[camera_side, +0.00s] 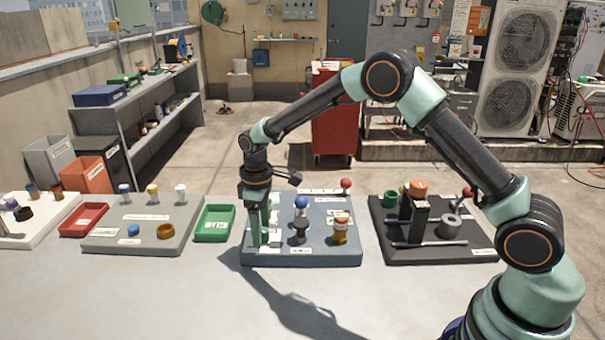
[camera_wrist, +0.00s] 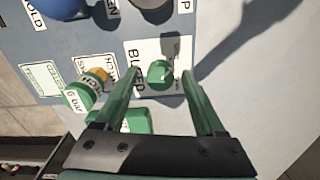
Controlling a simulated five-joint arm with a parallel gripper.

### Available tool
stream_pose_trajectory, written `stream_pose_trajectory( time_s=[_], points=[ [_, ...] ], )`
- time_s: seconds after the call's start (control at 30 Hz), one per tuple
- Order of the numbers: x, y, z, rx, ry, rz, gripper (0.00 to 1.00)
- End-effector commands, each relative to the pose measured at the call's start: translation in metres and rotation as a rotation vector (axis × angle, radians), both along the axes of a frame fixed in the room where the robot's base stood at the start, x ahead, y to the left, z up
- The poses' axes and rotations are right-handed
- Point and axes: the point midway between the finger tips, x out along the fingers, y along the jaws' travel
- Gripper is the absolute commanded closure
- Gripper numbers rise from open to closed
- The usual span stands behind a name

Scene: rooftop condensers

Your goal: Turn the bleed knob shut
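The bleed knob (camera_wrist: 160,73) is a small green knob on a white label reading BLEED, on the blue-grey board (camera_side: 310,259). In the wrist view it sits between the two green fingers of my gripper (camera_wrist: 162,78), with a gap visible on both sides. My gripper is open and appears not to touch the knob. In the side view my gripper (camera_side: 262,238) points down over the front left part of the board, and its fingers largely hide the knob there.
A green tray (camera_side: 214,224) lies left, a dark board (camera_side: 440,250) right. The front table is clear.

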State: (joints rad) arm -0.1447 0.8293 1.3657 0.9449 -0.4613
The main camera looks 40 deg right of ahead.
Motion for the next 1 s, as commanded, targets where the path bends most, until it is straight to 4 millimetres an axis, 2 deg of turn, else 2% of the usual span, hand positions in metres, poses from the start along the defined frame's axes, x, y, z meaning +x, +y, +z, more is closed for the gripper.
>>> stream_pose_trajectory(
  time_s=[0.27, 0.37, 0.7, 0.83, 1.0],
  points=[
    [0.0, 0.0, 0.006, 0.0, 0.0, -0.001, 0.28],
    [0.001, 0.0, 0.02, 0.0, -0.002, -0.001, 0.28],
    [0.001, 0.0, 0.089, 0.001, -0.004, 0.0, 0.28],
    [0.0, 0.0, 0.107, 0.001, -0.003, 0.0, 0.28],
    [0.0, 0.0, 0.119, 0.0, 0.0, 0.0, 0.28]
  ],
)
